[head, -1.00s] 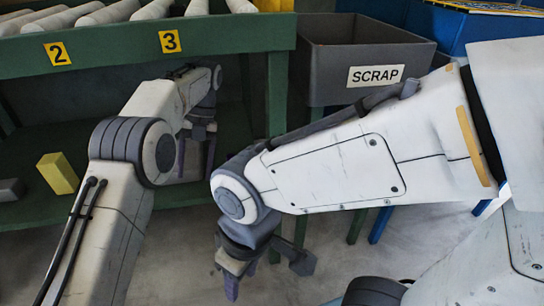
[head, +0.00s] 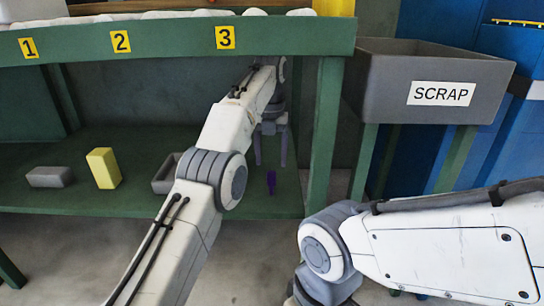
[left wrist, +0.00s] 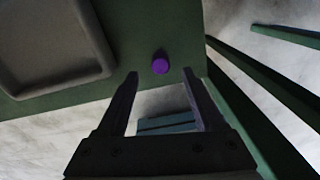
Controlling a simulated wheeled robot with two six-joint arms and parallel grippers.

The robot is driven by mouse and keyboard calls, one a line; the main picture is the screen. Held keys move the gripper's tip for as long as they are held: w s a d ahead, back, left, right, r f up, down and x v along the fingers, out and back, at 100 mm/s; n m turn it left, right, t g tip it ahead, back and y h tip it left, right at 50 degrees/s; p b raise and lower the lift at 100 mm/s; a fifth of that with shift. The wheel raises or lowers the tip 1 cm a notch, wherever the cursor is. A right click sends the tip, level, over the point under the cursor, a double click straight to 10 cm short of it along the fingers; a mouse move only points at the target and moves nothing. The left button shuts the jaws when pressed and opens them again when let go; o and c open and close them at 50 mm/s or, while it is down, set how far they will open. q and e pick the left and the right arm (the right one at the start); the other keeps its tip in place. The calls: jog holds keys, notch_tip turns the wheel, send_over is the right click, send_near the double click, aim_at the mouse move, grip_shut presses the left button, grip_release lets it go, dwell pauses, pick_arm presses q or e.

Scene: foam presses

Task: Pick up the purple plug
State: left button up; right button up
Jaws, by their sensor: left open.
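The purple plug (head: 271,182) stands on the green lower shelf (head: 120,195) of the bench, near its front right. It also shows from above in the left wrist view (left wrist: 160,63) as a round purple top. My left gripper (head: 270,165) is open, with its fingers pointing down above the plug. In the left wrist view the plug appears just beyond the gap between the two fingertips (left wrist: 160,75), near the shelf edge. Nothing is between the fingers. My right arm crosses the lower right of the head view, and its fingers are out of frame.
A grey tray (left wrist: 108,62) lies left of the plug. A yellow block (head: 103,168) and a grey block (head: 48,177) sit further left on the shelf. A green bench leg (head: 322,140) stands right of my left gripper. A SCRAP bin (head: 380,95) is beyond it.

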aim_at(272, 183)
pick_arm(q)
notch_tip(272, 183, down, 9)
jog(key=b, duration=0.7)
jog(key=shift+r, duration=0.1)
grip_shut()
